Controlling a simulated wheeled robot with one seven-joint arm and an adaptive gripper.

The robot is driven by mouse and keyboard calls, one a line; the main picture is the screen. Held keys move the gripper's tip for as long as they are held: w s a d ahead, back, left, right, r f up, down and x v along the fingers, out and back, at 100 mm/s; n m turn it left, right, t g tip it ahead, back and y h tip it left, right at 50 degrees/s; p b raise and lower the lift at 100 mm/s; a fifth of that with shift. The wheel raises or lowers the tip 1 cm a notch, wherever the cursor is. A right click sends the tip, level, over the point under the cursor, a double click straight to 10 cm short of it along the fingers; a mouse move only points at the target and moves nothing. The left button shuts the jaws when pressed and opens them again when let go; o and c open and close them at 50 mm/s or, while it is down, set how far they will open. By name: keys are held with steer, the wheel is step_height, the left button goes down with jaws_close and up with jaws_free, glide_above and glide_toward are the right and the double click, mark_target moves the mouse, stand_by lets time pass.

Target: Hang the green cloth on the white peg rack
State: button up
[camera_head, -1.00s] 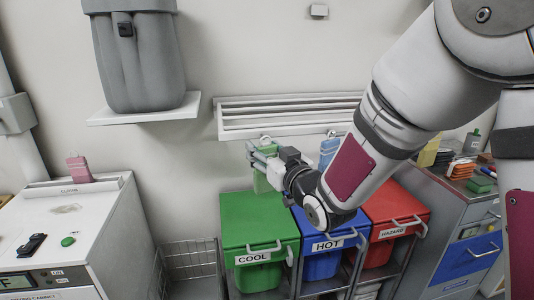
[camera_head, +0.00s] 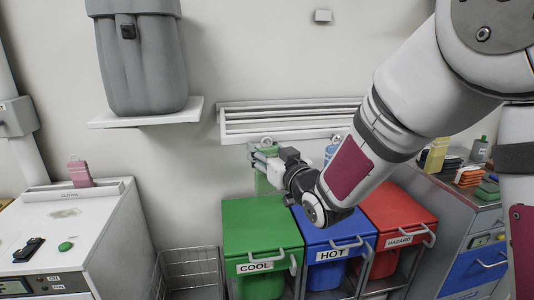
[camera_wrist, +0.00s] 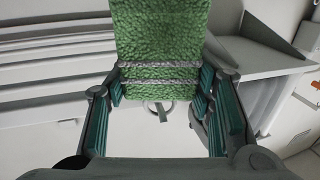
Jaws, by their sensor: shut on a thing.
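The green cloth (camera_head: 264,184) hangs from my gripper (camera_head: 260,156) in the head view, just below the white peg rack (camera_head: 290,137) on the wall. In the wrist view the textured green cloth (camera_wrist: 158,40), with two grey stripes, has its end between the teal-padded fingers of my gripper (camera_wrist: 160,112). A round-based peg (camera_wrist: 159,110) shows just beyond the cloth's end. I cannot tell whether cloth and peg touch. In the head view a round peg (camera_head: 266,141) shows directly above my gripper. A blue cloth (camera_head: 331,152) hangs at the rack's right, partly hidden by my arm.
Green (camera_head: 258,212), blue (camera_head: 318,222) and red (camera_head: 400,212) bins stand below. A shelf (camera_head: 150,117) with a grey container is at upper left, a white cabinet (camera_head: 110,220) at left.

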steer(key=shift+w, duration=0.15)
steer(key=o, duration=1.1)
steer(key=shift+w+f, duration=0.1)
steer(key=v, duration=0.7)
steer(key=shift+d, duration=0.1)
steer(key=s+d+r+m+g+h+p, duration=0.1)
steer(key=s+d+m+g+h, duration=0.1)
steer(key=s+d+h, duration=0.45)
steer(key=s+d+r+m+g+h+p, duration=0.1)
steer(key=s+d+m+g, duration=0.2)
steer(key=d, duration=0.6)
steer(key=s+d+g, duration=0.2)
steer(key=s, duration=0.6)
steer(key=s+d+g+h+p, duration=0.1)
steer(key=s+d+g, duration=0.1)
steer(key=s, duration=0.6)
steer(key=s+d+f+m+g, duration=0.1)
steer(key=s+d+g, duration=0.1)
steer(key=s, duration=0.6)
steer(key=shift+s+h+p, duration=0.25)
steer(key=shift+h+p, duration=0.1)
